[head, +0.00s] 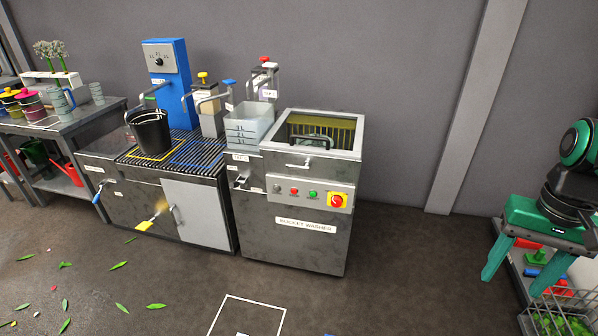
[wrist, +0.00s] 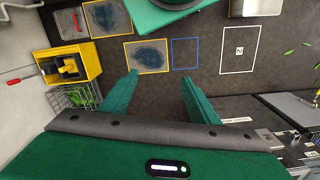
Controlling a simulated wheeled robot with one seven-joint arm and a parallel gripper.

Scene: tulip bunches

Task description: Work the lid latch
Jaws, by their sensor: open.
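The bucket washer (head: 296,228) is a grey metal cabinet with a name label on its front. My gripper (head: 515,282) is at the far right of the head view, well apart from the washer, with green fingers pointing down. In the wrist view my gripper (wrist: 158,87) has its fingers spread with only floor between them.
A control panel (head: 309,194) has several buttons and a red knob on yellow. A grated sink bench (head: 170,150) with a black bucket (head: 151,133) adjoins at left. A wire basket (head: 560,314) stands below my gripper. Floor between washer and gripper is clear.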

